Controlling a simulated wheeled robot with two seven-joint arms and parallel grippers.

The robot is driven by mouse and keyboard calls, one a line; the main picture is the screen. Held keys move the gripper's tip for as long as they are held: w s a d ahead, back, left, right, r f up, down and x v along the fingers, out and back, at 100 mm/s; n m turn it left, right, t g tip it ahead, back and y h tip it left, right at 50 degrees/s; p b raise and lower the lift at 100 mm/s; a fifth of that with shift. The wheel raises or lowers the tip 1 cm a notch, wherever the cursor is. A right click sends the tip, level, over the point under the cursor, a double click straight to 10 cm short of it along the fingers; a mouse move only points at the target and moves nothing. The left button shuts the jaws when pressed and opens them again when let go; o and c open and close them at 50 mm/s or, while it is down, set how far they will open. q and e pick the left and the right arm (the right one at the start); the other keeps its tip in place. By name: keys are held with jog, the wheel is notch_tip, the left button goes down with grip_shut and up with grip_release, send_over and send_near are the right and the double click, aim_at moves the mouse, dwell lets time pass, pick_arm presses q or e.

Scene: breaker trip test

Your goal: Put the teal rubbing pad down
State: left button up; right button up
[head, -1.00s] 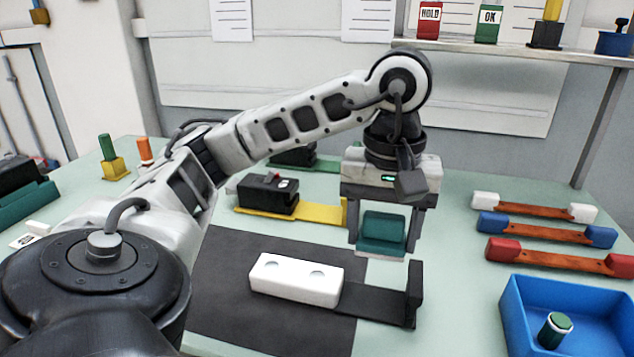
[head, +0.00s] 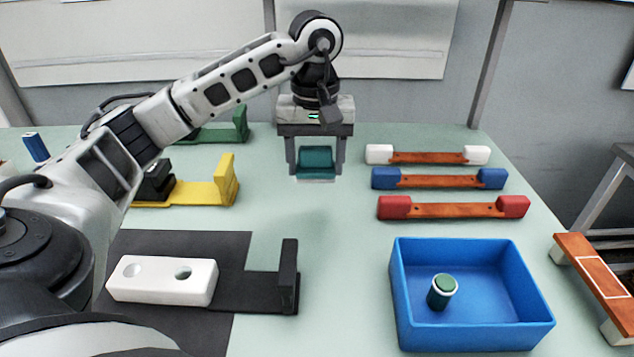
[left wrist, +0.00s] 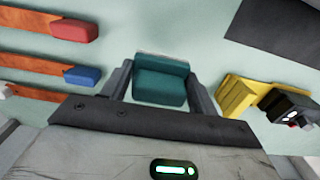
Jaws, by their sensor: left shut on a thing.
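The teal rubbing pad (head: 316,160) is held between the fingers of my left gripper (head: 316,166), above the pale green table. A lighter strip shows along its lower edge. In the left wrist view the pad (left wrist: 161,82) sits between both fingers of the left gripper (left wrist: 160,85). The pad is apart from the yellow stand on its left and the bars on its right. My right gripper is not in view.
A blue tray (head: 402,300) holds a green cylinder (head: 442,291). Bars with white, blue and red (head: 394,207) ends lie at right. A yellow stand (head: 222,188) is at left. A white block (head: 150,279) and black stand (head: 289,275) are in front. Table between is clear.

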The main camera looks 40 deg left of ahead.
pick_arm(q)
send_over(320, 199)
jog(key=f, duration=0.5)
jog(key=shift+s+d+f, duration=0.1)
jog(key=shift+s+d, duration=0.05)
jog(key=shift+s, duration=0.05)
jog(key=shift+w+f, duration=0.2)
jog(key=shift+f, duration=1.55)
jog(key=shift+f, duration=0.1)
jog(key=shift+f, duration=0.15)
jog(key=o, duration=0.9)
jog(key=shift+o, duration=0.2)
notch_tip(320, 199, up, 12)
jog(key=shift+r+p, duration=0.25)
jog(key=shift+p, duration=0.05)
